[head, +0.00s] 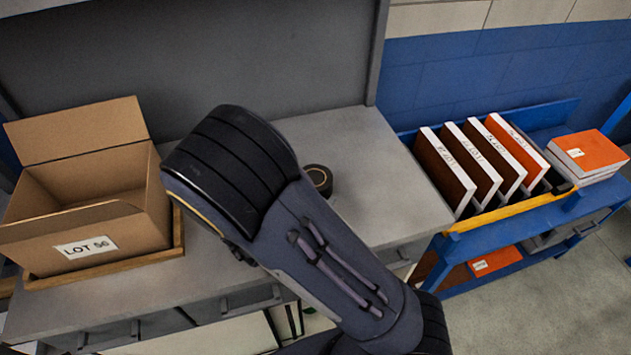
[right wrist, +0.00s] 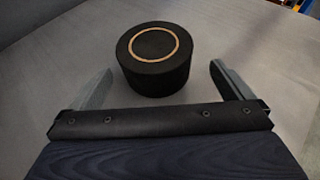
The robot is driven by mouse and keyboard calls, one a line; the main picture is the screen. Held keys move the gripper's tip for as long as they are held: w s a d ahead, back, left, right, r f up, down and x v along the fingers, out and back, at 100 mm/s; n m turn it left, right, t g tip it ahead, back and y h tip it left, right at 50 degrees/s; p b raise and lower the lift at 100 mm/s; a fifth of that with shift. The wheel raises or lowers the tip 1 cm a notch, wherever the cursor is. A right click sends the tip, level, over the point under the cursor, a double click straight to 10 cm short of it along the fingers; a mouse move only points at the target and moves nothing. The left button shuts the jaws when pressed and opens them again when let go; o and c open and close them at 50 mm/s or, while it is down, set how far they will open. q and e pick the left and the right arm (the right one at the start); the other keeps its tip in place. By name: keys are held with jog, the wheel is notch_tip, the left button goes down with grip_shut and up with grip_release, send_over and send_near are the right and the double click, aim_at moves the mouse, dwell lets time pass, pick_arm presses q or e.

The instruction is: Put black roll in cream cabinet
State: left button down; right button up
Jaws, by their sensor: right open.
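The black roll (head: 319,179) lies flat on the grey worktop, partly hidden behind my right arm in the head view. In the right wrist view the roll (right wrist: 155,58) shows whole, with a tan ring on its top. My right gripper (right wrist: 162,80) is open, with one finger on each side and the roll just ahead between them; neither finger touches it. In the head view my arm hides this gripper. My left gripper is not in view. A cream front (head: 215,338) shows below the worktop at the bottom; I cannot tell whether it is the cream cabinet.
An open cardboard box (head: 90,205) marked LOT 56 sits on a wooden tray (head: 105,268) at the left. The worktop (head: 385,170) right of the roll is clear.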

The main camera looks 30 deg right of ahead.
aim_at(314, 182)
jog(key=x, duration=0.3)
jog(key=p+x, duration=0.1)
jog(key=x, duration=0.1)
jog(key=shift+w+d+r, duration=0.15)
jog(key=shift+w+d, duration=0.1)
jog(key=shift+w, duration=0.2)
jog(key=c, duration=1)
jog(key=shift+c, duration=0.2)
